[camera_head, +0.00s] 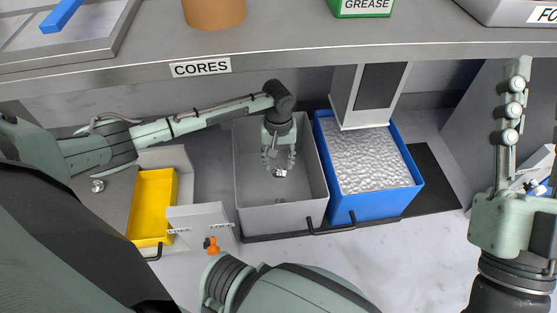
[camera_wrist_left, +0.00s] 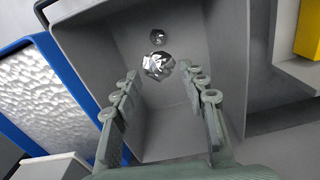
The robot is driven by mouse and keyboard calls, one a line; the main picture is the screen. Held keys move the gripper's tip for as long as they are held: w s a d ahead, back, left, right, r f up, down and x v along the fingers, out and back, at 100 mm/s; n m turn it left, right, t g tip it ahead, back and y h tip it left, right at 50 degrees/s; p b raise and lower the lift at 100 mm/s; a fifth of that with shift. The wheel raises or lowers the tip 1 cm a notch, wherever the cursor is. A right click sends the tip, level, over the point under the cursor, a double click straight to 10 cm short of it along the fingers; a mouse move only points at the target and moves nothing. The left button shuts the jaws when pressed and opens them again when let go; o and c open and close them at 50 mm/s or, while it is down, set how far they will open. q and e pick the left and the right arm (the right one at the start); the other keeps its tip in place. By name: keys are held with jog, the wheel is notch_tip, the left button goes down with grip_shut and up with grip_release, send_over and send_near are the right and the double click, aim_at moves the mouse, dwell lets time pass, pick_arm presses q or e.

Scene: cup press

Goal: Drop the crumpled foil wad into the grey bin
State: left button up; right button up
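The grey bin (camera_head: 265,212) stands in the middle of the head view, and its inside fills much of the left wrist view (camera_wrist_left: 215,110). My left gripper (camera_head: 279,162) points down into the bin. In the left wrist view its fingers (camera_wrist_left: 160,72) are spread, with a gap on each side of the shiny crumpled foil wad (camera_wrist_left: 157,66). The wad also shows just below the fingertips in the head view (camera_head: 280,173). I cannot tell whether it is in the air or on the bin floor.
A smaller dark, shiny piece (camera_wrist_left: 157,37) lies in the bin. A blue bin (camera_head: 319,153) with silvery contents stands to the right, a yellow tray (camera_head: 152,206) to the left. Another shiny wad (camera_head: 97,186) lies at far left. A shelf labelled CORES (camera_head: 201,68) runs behind.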

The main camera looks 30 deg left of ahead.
pick_arm(q)
jog(key=shift+o, duration=1.1)
jog(key=shift+r, duration=0.1)
notch_tip(320, 180, up, 12)
